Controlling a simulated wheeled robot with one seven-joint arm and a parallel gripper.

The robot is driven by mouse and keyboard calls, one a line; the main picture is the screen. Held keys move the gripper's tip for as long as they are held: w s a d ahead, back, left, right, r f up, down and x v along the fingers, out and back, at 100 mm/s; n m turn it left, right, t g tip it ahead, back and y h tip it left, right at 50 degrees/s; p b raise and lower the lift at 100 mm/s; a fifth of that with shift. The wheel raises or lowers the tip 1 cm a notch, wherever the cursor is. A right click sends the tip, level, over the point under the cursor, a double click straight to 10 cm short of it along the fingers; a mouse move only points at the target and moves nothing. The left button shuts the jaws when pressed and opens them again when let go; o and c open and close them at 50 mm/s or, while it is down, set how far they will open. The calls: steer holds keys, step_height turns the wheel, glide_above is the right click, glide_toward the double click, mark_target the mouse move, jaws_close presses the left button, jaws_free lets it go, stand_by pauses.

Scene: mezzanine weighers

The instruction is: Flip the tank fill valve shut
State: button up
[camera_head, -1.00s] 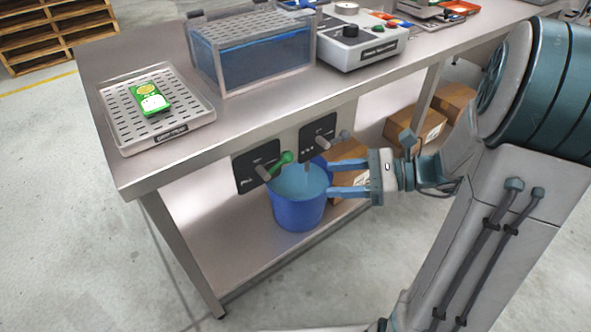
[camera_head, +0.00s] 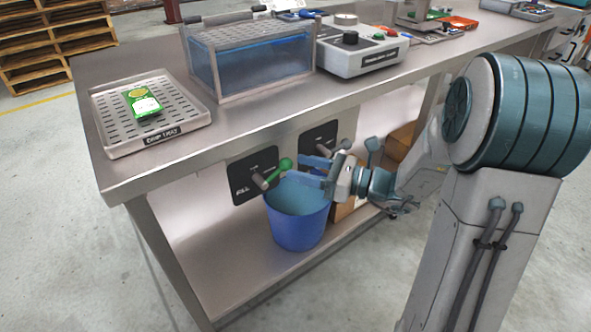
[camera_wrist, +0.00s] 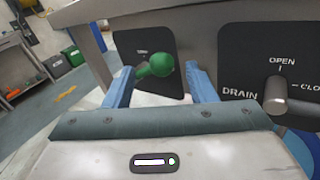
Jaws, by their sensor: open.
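The fill valve is a black plate (camera_head: 243,180) under the bench's front edge, with a lever ending in a green knob (camera_head: 284,164) that points right and slightly up. In the wrist view the green knob (camera_wrist: 161,65) shows between my two blue fingers, beyond or level with their tips; I cannot tell the exact gap. My gripper (camera_head: 296,170) is open and empty, just right of the knob. The drain valve plate (camera_head: 319,137), with a grey lever, is right of the fill valve; its OPEN and DRAIN labels show in the wrist view (camera_wrist: 281,62).
A blue bucket (camera_head: 297,229) stands on the lower shelf below the valves. The clear tank of blue liquid (camera_head: 250,68) sits on the bench (camera_head: 120,62). A drip tray (camera_head: 112,142) with a green packet (camera_head: 143,103) is at left. Cardboard boxes stand behind my gripper.

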steer(key=shift+x, duration=1.15)
